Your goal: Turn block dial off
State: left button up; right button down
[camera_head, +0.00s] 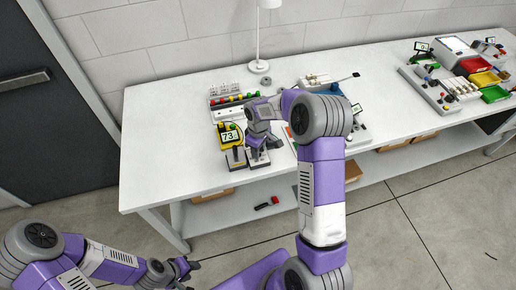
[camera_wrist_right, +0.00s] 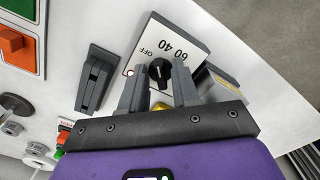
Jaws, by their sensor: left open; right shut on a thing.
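The block dial is a black knob (camera_wrist_right: 160,70) on a white plate (camera_wrist_right: 172,47) marked OFF, 40 and 60 in the right wrist view. My right gripper (camera_wrist_right: 159,88) has its two grey fingers on either side of the knob and is shut on it. I cannot clearly tell which mark the knob points at. In the head view my right gripper (camera_head: 260,148) is over the bench's front left part and hides most of the dial block. My left gripper (camera_head: 188,266) is open and empty, low in front of the bench, away from the dial.
A yellow meter (camera_head: 229,136) reading 73 and a dark stand (camera_head: 236,158) are close left of my right gripper. Behind is a rack with coloured knobs (camera_head: 235,98). A lamp (camera_head: 258,65) stands at the back. The bench's left end (camera_head: 160,140) is clear.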

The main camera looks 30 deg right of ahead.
jog(key=n+p, duration=0.1)
jog(key=n, duration=0.4)
jog(key=shift+w+d, duration=0.1)
dwell(0.5)
jog(key=c, duration=1.2)
grip_release()
notch_tip(320, 180, up, 8)
jog(key=shift+f+p, duration=0.2)
jog(key=shift+p, duration=0.4)
